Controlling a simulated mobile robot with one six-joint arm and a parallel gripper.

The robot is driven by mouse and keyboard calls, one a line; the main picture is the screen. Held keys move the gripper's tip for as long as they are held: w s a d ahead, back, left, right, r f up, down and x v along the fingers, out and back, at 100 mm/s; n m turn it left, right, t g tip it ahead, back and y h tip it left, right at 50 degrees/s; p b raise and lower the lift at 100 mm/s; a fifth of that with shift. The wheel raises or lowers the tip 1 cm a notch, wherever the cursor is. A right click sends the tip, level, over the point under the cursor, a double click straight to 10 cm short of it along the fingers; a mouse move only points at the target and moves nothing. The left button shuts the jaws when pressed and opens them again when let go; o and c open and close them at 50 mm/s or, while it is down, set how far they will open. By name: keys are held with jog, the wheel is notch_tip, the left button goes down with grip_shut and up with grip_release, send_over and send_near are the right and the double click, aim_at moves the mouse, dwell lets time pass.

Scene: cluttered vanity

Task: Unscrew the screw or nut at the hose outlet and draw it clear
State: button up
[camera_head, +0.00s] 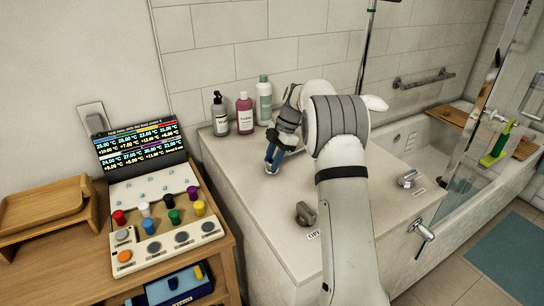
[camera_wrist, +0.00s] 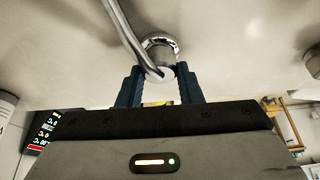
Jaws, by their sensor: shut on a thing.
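A shiny round chrome fitting (camera_wrist: 160,46), which looks like the nut at the hose outlet, shows in the wrist view with a pale end between my fingers. A thin chrome tube (camera_wrist: 124,27) runs down to it from the upper left. My gripper (camera_wrist: 159,85) has its blue fingers on either side of the fitting and is shut on it. In the head view my gripper (camera_head: 273,161) points down at the white counter (camera_head: 260,205). My fingers and wrist hide most of the fitting there. I cannot tell whether its thread is engaged.
Several bottles, among them a pink one (camera_head: 245,114), stand by the wall behind my gripper. A dark grey knob (camera_head: 306,214) and a chrome tap handle (camera_head: 407,179) sit on the counter. A control panel (camera_head: 165,222) is at left. The counter's front left is bare.

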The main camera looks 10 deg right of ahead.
jog(key=n+p, duration=0.1)
jog(key=n, duration=0.1)
jog(key=shift+w+a+r+n+g+p, duration=0.1)
jog(key=shift+r+n+g+p, duration=0.1)
jog(key=shift+n+g+p, duration=0.15)
jog(key=shift+f+n+g+h+p, duration=0.1)
jog(key=shift+n+g+h+p, duration=0.4)
jog(key=shift+n, duration=0.55)
jog(key=shift+f, duration=0.1)
jog(key=shift+r+n+g+h+p, duration=0.2)
jog(key=shift+n+g+h+p, duration=0.1)
jog(key=shift+n+p, duration=0.65)
jog(key=shift+n, duration=0.85)
jog(key=shift+f+n+g+h+p, duration=0.2)
jog(key=shift+n+h+p, duration=0.3)
jog(key=shift+n, duration=0.5)
